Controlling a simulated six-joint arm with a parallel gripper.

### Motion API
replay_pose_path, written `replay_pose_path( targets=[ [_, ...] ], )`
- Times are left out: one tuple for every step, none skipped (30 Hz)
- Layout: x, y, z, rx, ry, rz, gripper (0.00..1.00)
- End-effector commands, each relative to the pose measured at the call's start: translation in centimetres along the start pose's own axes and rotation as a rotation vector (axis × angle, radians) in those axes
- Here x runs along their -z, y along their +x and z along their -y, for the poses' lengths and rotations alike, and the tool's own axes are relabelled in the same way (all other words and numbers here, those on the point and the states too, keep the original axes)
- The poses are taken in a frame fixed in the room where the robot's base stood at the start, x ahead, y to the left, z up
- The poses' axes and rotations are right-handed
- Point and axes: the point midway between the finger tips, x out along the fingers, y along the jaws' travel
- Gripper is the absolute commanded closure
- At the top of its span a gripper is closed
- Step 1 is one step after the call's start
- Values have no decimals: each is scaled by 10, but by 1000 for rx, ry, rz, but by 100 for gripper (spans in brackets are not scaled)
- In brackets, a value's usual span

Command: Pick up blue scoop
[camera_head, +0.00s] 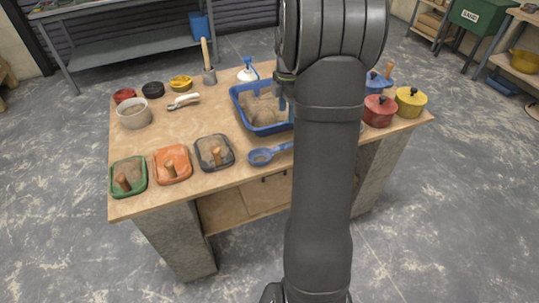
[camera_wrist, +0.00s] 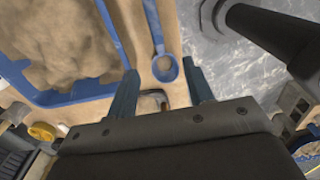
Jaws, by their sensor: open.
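The blue scoop (camera_head: 262,157) lies on the wooden worktop, in front of the blue sand tub. Its round bowl shows to the left of my arm in the head view, and the arm hides the far part of its handle. In the wrist view the scoop (camera_wrist: 165,68) has its round end between my two fingertips in the picture, with the handle running up. My gripper (camera_wrist: 161,70) is open, with a finger on either side of the scoop. The fingers appear apart from it; their height above it is hard to tell.
The blue sand tub (camera_head: 237,94) stands close behind the scoop. Grey (camera_head: 230,153), orange (camera_head: 187,163) and green (camera_head: 113,178) trays lie to the left. A red pot (camera_head: 379,110) and a yellow pot (camera_head: 410,102) stand right. The table's front edge is near the scoop.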

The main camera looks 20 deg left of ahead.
Motion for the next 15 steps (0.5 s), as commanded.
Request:
replay_pose_path(
  targets=[
    [1, 1, 1, -17, 21, -6, 53],
    [2, 3, 2, -21, 28, -9, 53],
    [2, 7, 1, -26, 34, -11, 53],
    [2, 10, 1, -27, 36, -11, 53],
    [2, 15, 1, -26, 36, -12, 53],
    [3, 23, 1, -25, 35, -12, 53],
    [3, 30, 1, -23, 35, -12, 53],
    [3, 37, 1, -22, 35, -12, 53],
    [3, 45, 0, -23, 34, -12, 53],
    [3, 52, 0, -23, 34, -12, 53],
    [3, 59, 0, -22, 34, -12, 53],
    [3, 68, 0, -22, 33, -12, 53],
    [3, 74, 0, -22, 33, -12, 53],
    [3, 81, -1, -22, 33, -12, 53],
    [3, 89, -1, -23, 33, -11, 53]
  ],
)
